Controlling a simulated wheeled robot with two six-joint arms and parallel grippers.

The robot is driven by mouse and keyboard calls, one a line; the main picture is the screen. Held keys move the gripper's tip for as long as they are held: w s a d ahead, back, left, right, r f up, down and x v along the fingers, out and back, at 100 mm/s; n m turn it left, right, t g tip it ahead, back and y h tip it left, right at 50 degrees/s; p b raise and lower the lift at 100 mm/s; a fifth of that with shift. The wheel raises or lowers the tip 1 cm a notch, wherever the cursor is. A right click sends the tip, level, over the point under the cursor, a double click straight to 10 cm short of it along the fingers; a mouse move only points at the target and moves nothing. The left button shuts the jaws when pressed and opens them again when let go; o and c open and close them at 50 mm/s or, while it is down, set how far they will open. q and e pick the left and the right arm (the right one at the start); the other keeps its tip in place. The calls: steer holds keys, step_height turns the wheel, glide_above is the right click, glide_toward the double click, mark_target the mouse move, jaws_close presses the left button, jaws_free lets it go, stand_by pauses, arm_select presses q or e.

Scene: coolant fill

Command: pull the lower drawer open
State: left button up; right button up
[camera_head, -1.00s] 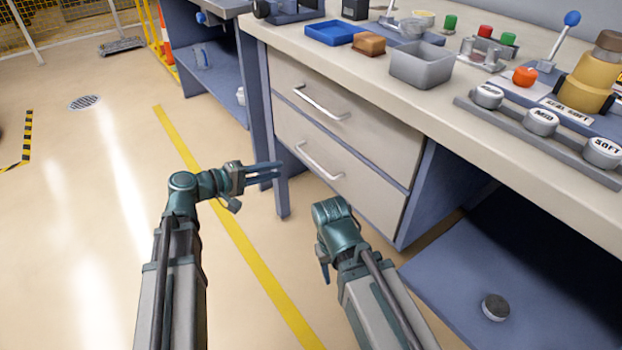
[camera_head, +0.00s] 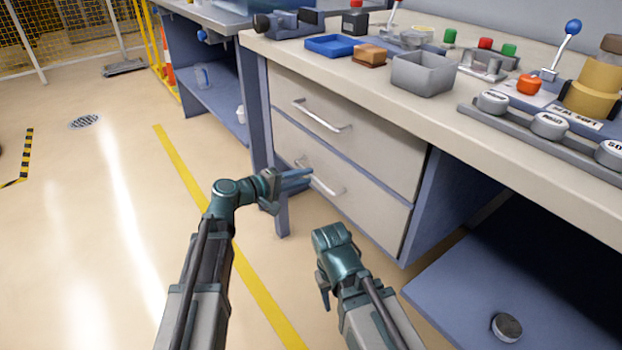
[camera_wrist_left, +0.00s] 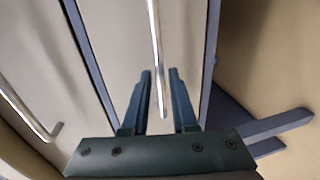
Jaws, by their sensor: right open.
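The lower drawer (camera_head: 365,212) is shut in the grey cabinet under the bench. Its silver bar handle (camera_head: 332,187) is partly hidden behind my left gripper (camera_head: 306,176), whose fingertips are at the handle's left end. In the left wrist view, my left gripper (camera_wrist_left: 161,85) is open. The lower handle (camera_wrist_left: 155,45) runs between its fingers in the picture, with gaps on both sides. I cannot tell how deep it sits between them. My right gripper (camera_head: 323,285) is low in front of the cabinet, mostly hidden by its own wrist, open and away from the handle.
The upper drawer (camera_head: 350,130) is shut above, with its own handle (camera_head: 320,115). A blue bench leg (camera_head: 282,205) stands left of the drawers. A blue lower shelf (camera_head: 450,290) with a round dark puck (camera_head: 506,327) lies to the right. Floor in front is clear.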

arm_select(q)
steer(key=shift+x, duration=1.45)
jaws_close()
stand_by(0.4)
